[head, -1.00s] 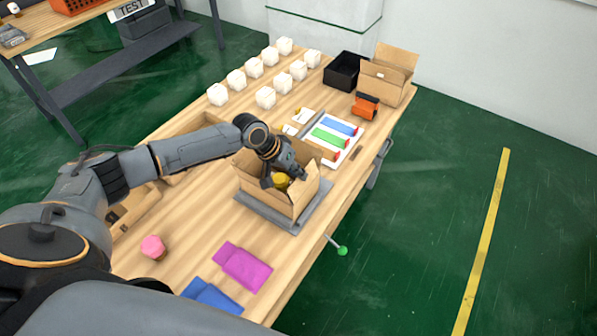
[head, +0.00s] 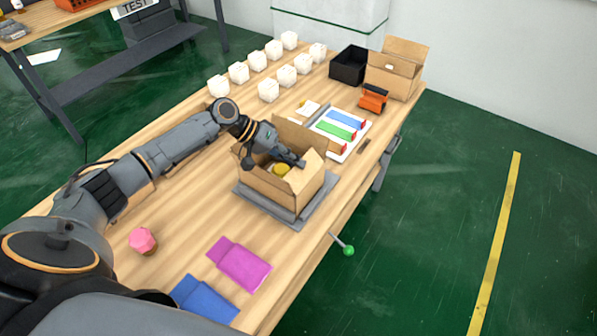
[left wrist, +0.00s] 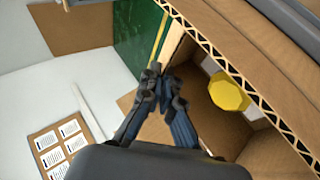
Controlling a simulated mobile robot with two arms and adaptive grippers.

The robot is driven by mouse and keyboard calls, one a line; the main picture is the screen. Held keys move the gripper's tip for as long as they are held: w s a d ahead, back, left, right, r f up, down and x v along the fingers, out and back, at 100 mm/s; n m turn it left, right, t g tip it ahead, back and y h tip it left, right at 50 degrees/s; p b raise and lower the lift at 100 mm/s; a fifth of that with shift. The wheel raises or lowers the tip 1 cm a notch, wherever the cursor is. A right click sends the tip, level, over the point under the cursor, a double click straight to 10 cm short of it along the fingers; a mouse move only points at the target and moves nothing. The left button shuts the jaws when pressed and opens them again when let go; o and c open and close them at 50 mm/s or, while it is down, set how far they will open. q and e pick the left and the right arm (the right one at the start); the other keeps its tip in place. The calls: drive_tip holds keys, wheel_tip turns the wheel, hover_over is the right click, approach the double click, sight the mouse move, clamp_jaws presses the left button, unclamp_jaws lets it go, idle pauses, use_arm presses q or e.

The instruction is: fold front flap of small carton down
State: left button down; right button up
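The small carton (head: 270,187) stands open on a grey platform (head: 297,222) near the table's right edge. Its far flap (head: 305,133) stands up, and a flap on its right side (head: 309,173) also sticks up. A yellow object (head: 281,169) is inside; it also shows in the left wrist view (left wrist: 229,92). My left gripper (head: 299,162) is over the carton's opening, by the right-side flap. In the left wrist view its fingertips (left wrist: 161,82) are close together beside a cardboard edge, with nothing clearly held. Contact with the flap cannot be told. My right gripper is not in view.
Beyond the carton lies a white tray (head: 346,151) with coloured strips. An orange tool (head: 373,98), a black bin (head: 348,66) and another open carton (head: 394,72) are farther back. White boxes (head: 268,90) stand in rows. Pink and blue pouches (head: 240,264) lie in front.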

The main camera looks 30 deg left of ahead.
use_arm(q)
drive_tip(key=shift+w+a+f+h+b, duration=0.1)
drive_tip(key=shift+a+f+h+b, duration=0.4)
drive_tip(key=shift+h+b, duration=0.95)
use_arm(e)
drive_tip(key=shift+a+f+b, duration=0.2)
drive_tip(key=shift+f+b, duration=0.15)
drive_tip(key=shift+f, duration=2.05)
use_arm(q)
drive_tip(key=shift+y, duration=0.35)
drive_tip(key=c, duration=1.6)
unclamp_jaws()
drive_tip(key=v, duration=1.2)
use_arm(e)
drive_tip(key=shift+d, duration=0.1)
